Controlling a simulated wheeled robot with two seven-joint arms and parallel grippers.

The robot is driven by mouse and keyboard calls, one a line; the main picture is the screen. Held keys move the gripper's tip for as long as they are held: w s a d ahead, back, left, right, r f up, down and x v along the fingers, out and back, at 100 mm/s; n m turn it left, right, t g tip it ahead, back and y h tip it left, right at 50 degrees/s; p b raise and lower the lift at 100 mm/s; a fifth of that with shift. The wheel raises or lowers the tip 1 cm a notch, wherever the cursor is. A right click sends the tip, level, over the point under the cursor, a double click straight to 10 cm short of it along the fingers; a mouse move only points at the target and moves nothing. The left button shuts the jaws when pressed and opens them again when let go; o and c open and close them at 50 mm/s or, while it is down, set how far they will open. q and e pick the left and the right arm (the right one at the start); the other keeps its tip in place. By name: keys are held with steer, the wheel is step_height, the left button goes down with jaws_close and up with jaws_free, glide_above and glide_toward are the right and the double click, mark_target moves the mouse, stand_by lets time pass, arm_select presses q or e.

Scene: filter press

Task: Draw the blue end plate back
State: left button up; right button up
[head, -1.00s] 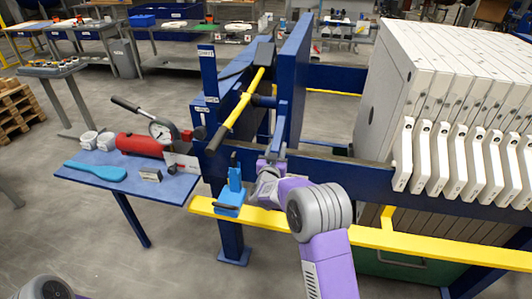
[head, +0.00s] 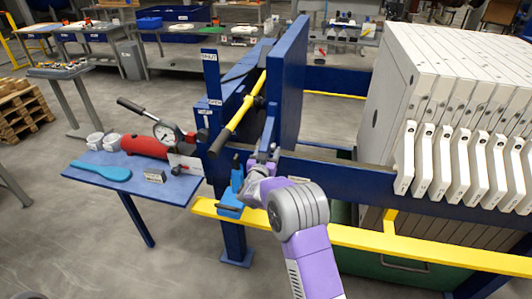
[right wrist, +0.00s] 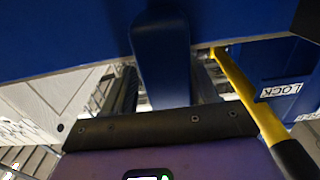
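The blue end plate (head: 288,85) stands upright in the press frame, left of the white filter plates, with a wide gap between. A blue bar, its handle (right wrist: 160,60), hangs from it between my dark fingers in the right wrist view. My right gripper (head: 262,160) is at this handle, low on the plate's near side, and appears shut on it. The fingertips are partly hidden in the head view. My left gripper is out of view.
A yellow lever (head: 239,112) slants close beside the handle, near the labelled post (head: 211,80). A blue latch-like part (head: 231,203) sits on the yellow rail (head: 350,237) below. White filter plates (head: 440,75) stand right. A side table (head: 140,185) holds a red pump (head: 143,146).

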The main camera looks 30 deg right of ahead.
steer(key=shift+a, duration=0.1)
steer(key=v, duration=0.7)
steer(key=shift+s+a, duration=0.15)
stand_by(0.5)
steer(key=s+a+f+n+g+y, duration=0.1)
steer(key=s+a+f+g+y, duration=0.2)
steer(key=f, duration=0.6)
steer(key=s+a+f+n+y, duration=0.25)
steer(key=s+f+y, duration=0.2)
steer(key=f, duration=0.35)
steer(key=s+a+f+n+g+y, duration=0.1)
steer(key=s+a+f+g+y, duration=0.2)
steer(key=f, duration=0.6)
steer(key=s+a+f+g+y, duration=0.1)
steer(key=s+a, duration=0.3)
steer(key=s, duration=0.4)
steer(key=s+a+f+g+y, duration=0.2)
steer(key=s+a+f+g, duration=0.1)
steer(key=s, duration=0.5)
steer(key=s+a+f+n+g+y, duration=0.1)
steer(key=s+a+f+g+y, duration=0.1)
steer(key=s, duration=0.6)
steer(key=a+f+g, duration=0.1)
steer(key=a+f, duration=0.1)
steer(key=a, duration=0.1)
steer(key=shift+s+a, duration=0.25)
steer(key=shift+s, duration=0.15)
